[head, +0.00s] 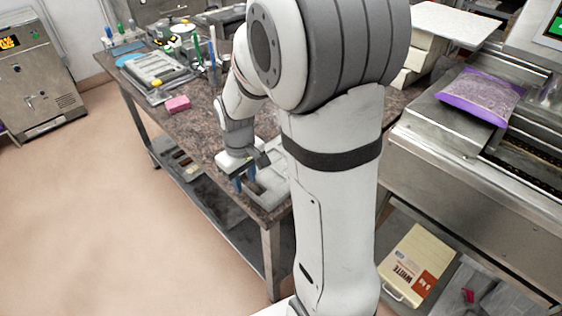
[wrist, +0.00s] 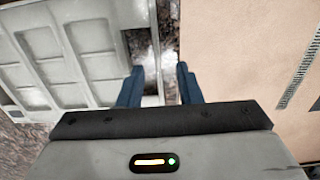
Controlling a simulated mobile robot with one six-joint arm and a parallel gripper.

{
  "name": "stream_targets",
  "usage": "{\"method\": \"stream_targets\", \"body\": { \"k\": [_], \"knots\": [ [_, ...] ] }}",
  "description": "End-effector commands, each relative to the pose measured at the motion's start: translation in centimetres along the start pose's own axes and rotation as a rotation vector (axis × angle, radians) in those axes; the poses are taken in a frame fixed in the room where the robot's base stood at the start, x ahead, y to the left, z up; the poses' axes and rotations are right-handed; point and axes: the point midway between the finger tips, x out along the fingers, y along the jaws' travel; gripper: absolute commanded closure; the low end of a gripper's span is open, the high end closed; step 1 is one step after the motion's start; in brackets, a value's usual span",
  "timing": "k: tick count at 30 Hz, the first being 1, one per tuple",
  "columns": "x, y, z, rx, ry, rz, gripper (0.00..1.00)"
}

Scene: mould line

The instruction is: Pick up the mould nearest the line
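A pale grey mould with several rectangular hollows (wrist: 122,72) fills the left of the wrist view. In the head view the mould (head: 272,190) lies on the near end of the granite-topped table, partly hidden by my arm. My gripper (head: 244,184) is over the table's front edge beside the mould. In the wrist view its two blue fingers (wrist: 159,80) are apart with nothing held between them. The left finger overlaps the mould's rim in the picture; I cannot tell whether they touch. The right finger is over the floor side.
The table (head: 203,122) also holds a pink block (head: 178,104), a grey tray (head: 155,68) and several tools farther back. A steel line (head: 470,150) with a purple-edged bag (head: 481,96) stands at the right. The floor (head: 90,190) at left is clear.

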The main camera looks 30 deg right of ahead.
Motion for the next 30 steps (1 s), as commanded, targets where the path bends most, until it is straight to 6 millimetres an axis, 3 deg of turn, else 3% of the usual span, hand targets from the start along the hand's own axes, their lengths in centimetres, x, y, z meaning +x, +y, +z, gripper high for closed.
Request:
{"method": "stream_targets", "body": {
  "k": [6, 14, 25, 30],
  "knots": [
    [2.6, 0.2, 0.1, 0.001, -0.002, -0.001, 0.68],
    [2.8, 0.2, 0.0, 0.001, 0.001, 0.0, 0.68],
    [2.8, 0.2, 0.0, 0.002, 0.001, 0.0, 0.98],
    [2.8, 0.3, 0.1, 0.003, 0.001, 0.0, 1.0]
  ]
}}
